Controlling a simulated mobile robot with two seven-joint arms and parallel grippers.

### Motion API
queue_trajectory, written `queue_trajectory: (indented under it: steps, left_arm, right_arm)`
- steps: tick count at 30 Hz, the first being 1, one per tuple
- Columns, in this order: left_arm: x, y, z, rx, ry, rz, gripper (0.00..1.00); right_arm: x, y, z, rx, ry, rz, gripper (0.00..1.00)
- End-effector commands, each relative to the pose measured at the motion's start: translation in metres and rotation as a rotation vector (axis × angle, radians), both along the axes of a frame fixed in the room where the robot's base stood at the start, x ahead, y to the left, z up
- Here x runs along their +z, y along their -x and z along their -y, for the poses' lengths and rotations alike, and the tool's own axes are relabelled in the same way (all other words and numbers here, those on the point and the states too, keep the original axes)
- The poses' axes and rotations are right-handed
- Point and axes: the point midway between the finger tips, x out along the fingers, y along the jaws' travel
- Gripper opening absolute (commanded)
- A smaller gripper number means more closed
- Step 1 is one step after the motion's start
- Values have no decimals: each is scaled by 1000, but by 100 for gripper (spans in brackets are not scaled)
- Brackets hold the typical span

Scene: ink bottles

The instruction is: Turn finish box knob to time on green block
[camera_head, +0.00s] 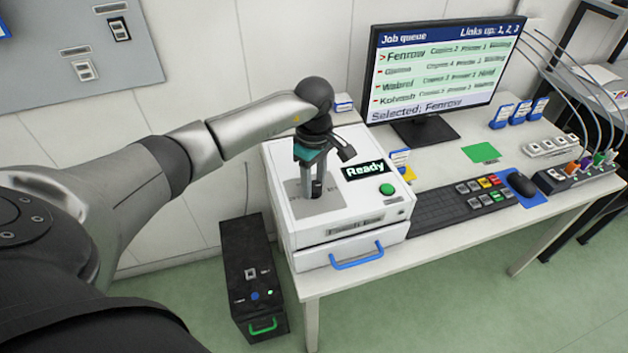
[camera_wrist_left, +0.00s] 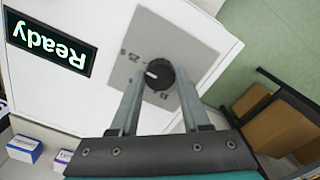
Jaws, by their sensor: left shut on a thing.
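The white finish box (camera_head: 350,226) stands at the left end of the desk. It has a "Ready" display (camera_head: 364,170), a green button (camera_head: 387,189) and a drawer with a blue handle. Its round black knob (camera_wrist_left: 159,75) sits on a grey dial plate with printed marks, partly legible as 25 and 15. A white pointer mark on the knob faces picture-left in the wrist view. My left gripper (camera_head: 316,192) points down from above, its fingers shut on the knob's sides. A flat green block (camera_head: 481,152) lies on the desk; no writing is readable on it.
A monitor (camera_head: 444,72) shows a job queue with "Selected: Fenrow". A keyboard (camera_head: 462,203), a mouse (camera_head: 521,184) and ink boxes (camera_head: 519,112) stand on the desk. A black unit (camera_head: 254,279) stands on the floor beside the desk.

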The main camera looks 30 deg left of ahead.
Motion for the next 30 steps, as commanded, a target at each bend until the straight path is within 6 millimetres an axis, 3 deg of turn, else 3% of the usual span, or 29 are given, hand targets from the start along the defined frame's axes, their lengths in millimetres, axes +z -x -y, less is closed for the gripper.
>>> queue_trajectory:
  steps: [14, 30]
  left_arm:
    - [1, 0, -1, 114, -2, 1, 0]
    - [1, 0, -1, 593, -2, 0, 0]
  right_arm:
    - [-1, 0, 0, 0, 0, 0, 0]
    - [0, 0, 0, 0, 0, -1, 0]
